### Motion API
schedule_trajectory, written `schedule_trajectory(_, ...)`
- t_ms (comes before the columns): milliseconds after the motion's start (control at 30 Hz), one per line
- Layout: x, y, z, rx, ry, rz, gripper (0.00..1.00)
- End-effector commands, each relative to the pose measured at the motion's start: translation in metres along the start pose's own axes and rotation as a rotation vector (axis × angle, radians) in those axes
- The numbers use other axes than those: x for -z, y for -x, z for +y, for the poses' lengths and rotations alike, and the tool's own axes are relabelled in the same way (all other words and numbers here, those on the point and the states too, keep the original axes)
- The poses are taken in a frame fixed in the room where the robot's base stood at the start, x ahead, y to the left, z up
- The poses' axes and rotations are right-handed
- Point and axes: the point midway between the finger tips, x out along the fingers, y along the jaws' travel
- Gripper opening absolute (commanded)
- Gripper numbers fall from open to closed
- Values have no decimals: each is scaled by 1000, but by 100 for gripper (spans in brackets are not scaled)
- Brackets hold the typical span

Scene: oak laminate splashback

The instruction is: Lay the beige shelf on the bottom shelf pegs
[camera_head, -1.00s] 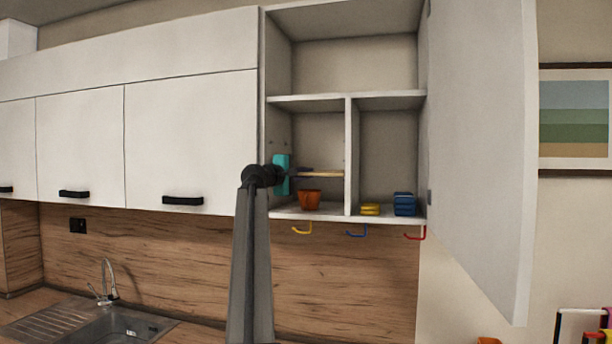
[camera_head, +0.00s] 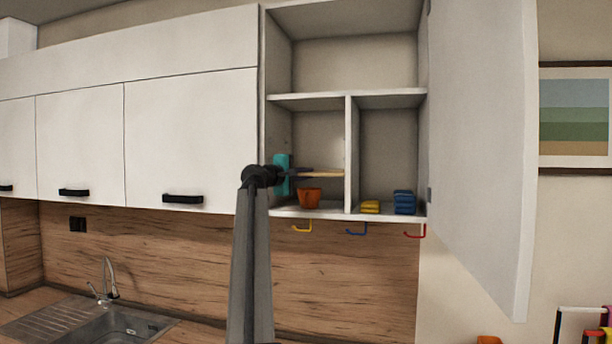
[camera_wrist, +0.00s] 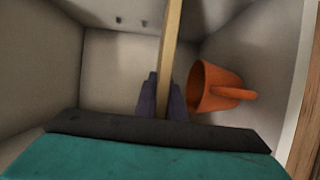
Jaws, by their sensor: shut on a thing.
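The beige shelf (camera_head: 326,174) is in the lower left compartment of the open cabinet, seen edge-on and roughly level, above the orange mug. My gripper (camera_head: 302,171) reaches in from the left front and is shut on it. In the wrist view the shelf (camera_wrist: 171,45) runs up and away between the two dark purple fingers (camera_wrist: 162,98). Two small dark spots, possibly pegs (camera_wrist: 131,22), show on a compartment wall to the left of the shelf and apart from it. I cannot tell whether the shelf touches any peg.
The orange mug (camera_head: 309,196) stands on the compartment floor below the shelf. A divider (camera_head: 349,150) closes the right side. Yellow (camera_head: 370,207) and blue (camera_head: 404,203) stacked items are beyond it. The open door (camera_head: 480,150) stands at the right. Hooks hang underneath.

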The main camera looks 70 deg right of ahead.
Motion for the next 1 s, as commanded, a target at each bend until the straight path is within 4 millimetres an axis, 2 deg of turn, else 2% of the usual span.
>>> schedule_trajectory(833,0,0,-1,-3,0,0,0)
schedule_trajectory(867,0,0,-1,-3,0,0,14)
schedule_trajectory(900,0,0,-1,-3,0,0,21)
schedule_trajectory(967,0,0,-1,-2,0,0,31)
schedule_trajectory(1000,0,0,-2,-2,0,0,31)
